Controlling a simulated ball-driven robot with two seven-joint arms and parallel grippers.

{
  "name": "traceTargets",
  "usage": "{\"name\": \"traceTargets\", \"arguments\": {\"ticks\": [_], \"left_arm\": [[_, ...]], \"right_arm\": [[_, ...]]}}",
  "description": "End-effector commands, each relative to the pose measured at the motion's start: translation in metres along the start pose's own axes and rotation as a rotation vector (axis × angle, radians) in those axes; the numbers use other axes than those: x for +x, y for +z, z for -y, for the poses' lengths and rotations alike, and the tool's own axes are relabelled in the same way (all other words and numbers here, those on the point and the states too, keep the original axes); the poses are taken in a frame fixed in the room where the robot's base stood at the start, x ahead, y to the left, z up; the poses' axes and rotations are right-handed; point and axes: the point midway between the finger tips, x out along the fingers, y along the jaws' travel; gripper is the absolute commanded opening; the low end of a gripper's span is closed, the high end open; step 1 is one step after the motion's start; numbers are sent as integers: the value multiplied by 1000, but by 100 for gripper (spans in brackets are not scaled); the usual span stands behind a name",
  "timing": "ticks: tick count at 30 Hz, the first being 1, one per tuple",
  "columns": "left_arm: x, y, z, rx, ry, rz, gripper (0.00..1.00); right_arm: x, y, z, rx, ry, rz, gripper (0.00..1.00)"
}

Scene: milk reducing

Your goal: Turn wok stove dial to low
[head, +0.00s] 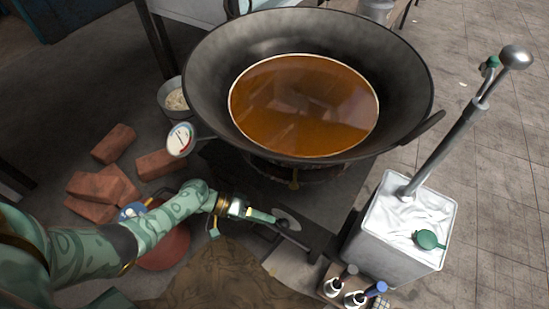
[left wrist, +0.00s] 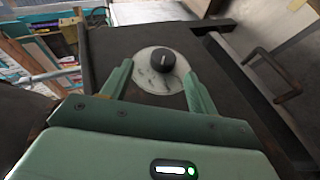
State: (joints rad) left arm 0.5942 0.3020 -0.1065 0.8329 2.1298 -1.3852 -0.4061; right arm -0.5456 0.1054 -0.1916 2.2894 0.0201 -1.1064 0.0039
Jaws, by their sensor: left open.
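The wok stove dial (left wrist: 163,60) is a dark round knob with a pale pointer mark, set on a light, worn round plate (left wrist: 152,82) on the dark stove front. In the left wrist view its mark points up the picture. The plate also shows in the head view (head: 288,219), below the wok (head: 210,95), which holds brown liquid. My left gripper (left wrist: 160,70) is open, its two green fingers on either side of the plate with the knob between and just beyond the tips. I cannot tell whether they touch it. My right gripper is not in view.
A metal box (head: 390,235) with a tall lever stands to the right of the stove. Several bricks (head: 98,185) lie on the left. A gauge (head: 180,139) juts out by the wok's left side. A dark bar handle (left wrist: 270,75) is right of the dial.

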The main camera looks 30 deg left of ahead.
Motion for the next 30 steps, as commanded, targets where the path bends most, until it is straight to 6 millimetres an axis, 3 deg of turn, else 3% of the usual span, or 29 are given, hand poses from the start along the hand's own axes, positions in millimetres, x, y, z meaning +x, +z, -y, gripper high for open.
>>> {"name": "traceTargets", "arguments": {"ticks": [1,6,12,18,30], "left_arm": [[-17,-3,-5,5,-3,-3,59],[-62,-2,-6,6,-1,-2,59],[-98,0,-6,4,2,1,59],[-109,1,-5,3,2,4,59],[-109,1,-4,2,3,3,60]], "right_arm": [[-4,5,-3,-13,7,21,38],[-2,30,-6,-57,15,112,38],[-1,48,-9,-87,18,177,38],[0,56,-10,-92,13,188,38],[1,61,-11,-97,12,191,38]]}}
